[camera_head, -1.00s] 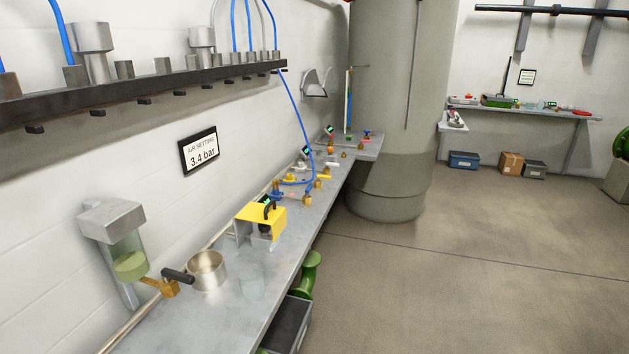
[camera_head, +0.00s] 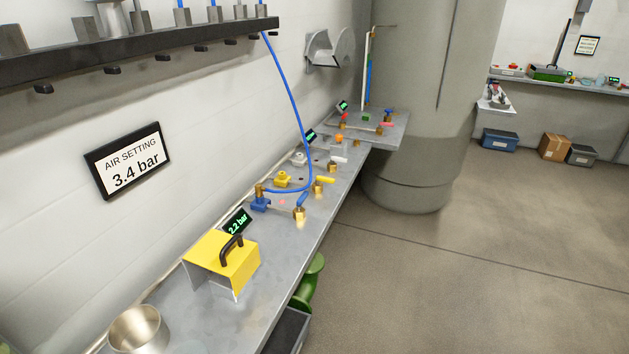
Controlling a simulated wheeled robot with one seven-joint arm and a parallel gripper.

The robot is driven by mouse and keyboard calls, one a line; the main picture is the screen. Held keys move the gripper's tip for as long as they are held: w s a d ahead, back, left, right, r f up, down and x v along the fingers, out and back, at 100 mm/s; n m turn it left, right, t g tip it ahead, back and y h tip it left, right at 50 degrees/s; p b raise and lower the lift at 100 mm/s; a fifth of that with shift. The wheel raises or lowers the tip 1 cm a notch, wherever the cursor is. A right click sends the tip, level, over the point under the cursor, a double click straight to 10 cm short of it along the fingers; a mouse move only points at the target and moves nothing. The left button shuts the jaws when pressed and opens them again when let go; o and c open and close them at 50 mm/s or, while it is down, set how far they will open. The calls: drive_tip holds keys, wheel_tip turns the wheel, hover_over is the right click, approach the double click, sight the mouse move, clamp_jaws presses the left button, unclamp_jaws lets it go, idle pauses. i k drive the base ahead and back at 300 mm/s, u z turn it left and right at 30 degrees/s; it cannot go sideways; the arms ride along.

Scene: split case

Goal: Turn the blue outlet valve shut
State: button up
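A blue lever handle (camera_head: 302,199) sits on a brass valve body (camera_head: 299,214) near the front edge of the long grey bench (camera_head: 262,288). A blue fitting with a brass top (camera_head: 260,203) stands just left of it, and a blue hose (camera_head: 290,95) comes down to this group. I cannot tell for certain which blue part is the outlet valve, nor how far it is turned. A green-lit display (camera_head: 237,221) beside the group reads 2.2 bar. My gripper is not in view.
A yellow cover with a black handle (camera_head: 222,262) stands on the near bench, with a metal cup (camera_head: 138,330) before it. A wall sign (camera_head: 128,161) reads AIR SETTING 3.4 bar. Yellow (camera_head: 325,180) and other coloured valves stand farther along. The floor (camera_head: 450,270) at right is clear.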

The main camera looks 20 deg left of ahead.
sight(304, 195)
drive_tip(key=u, duration=0.05)
drive_tip(key=i, duration=1.75)
drive_tip(key=z, duration=1.4)
